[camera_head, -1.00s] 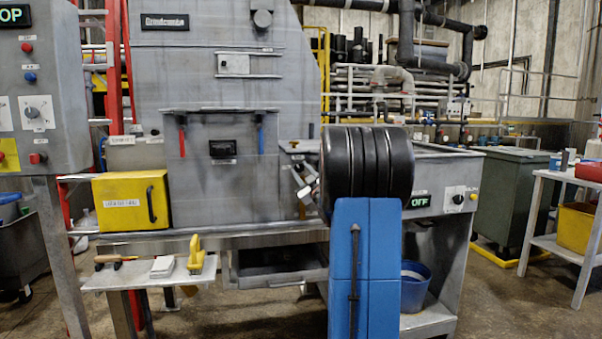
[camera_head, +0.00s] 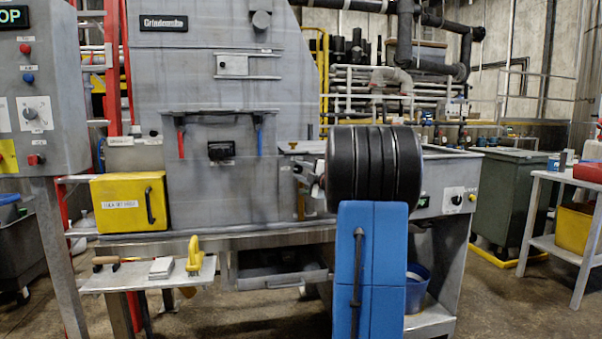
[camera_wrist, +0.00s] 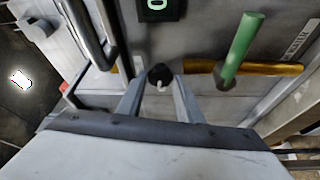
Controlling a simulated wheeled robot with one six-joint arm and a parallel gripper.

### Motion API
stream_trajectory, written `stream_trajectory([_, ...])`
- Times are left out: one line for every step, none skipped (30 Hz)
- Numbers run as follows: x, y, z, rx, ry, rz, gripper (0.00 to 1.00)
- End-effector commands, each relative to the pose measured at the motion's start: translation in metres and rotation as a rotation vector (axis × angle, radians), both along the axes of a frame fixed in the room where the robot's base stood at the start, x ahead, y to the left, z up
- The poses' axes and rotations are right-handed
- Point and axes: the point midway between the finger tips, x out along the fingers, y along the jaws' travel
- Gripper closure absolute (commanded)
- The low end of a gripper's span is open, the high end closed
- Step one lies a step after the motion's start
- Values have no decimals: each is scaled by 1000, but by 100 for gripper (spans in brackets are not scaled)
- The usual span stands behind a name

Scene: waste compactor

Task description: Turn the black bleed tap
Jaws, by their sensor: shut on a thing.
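The black bleed tap (camera_wrist: 160,73), a small round black knob with a pale pointer, shows in the wrist view on the grey machine face. My gripper (camera_wrist: 160,84) has its two grey fingers on either side of the tap, closed on it. In the head view the tap and my fingertips are hidden behind my own arm, and only a bit of my wrist shows left of it.
In the wrist view a green lever (camera_wrist: 240,48) on a brass pipe (camera_wrist: 275,69) lies close right of my gripper. A bent metal handle (camera_wrist: 88,35) is at upper left, and a small display (camera_wrist: 160,8) above. A blue bucket (camera_head: 417,288) stands under the machine at right.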

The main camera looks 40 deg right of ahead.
Motion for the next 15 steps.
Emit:
stream_trajectory([0, 0, -1, -16, 11, 0, 90])
stream_trajectory([0, 0, -1, -23, 16, 0, 90])
stream_trajectory([0, 0, -1, -32, 21, 0, 90])
stream_trajectory([0, 0, -1, -38, 25, 0, 90])
stream_trajectory([0, 0, -1, -43, 29, 1, 90])
stream_trajectory([0, 1, -1, -50, 32, 1, 90])
stream_trajectory([0, 1, -1, -53, 35, 1, 90])
stream_trajectory([0, 1, -1, -57, 37, 1, 90])
stream_trajectory([0, 1, -1, -60, 39, 1, 90])
stream_trajectory([0, 1, -1, -62, 40, 1, 90])
stream_trajectory([0, 1, -1, -62, 41, 1, 90])
stream_trajectory([0, 1, -1, -63, 41, 1, 90])
stream_trajectory([0, 1, -1, -64, 41, 1, 90])
stream_trajectory([0, 1, -1, -64, 42, 1, 90])
stream_trajectory([0, 1, -1, -64, 42, 1, 90])
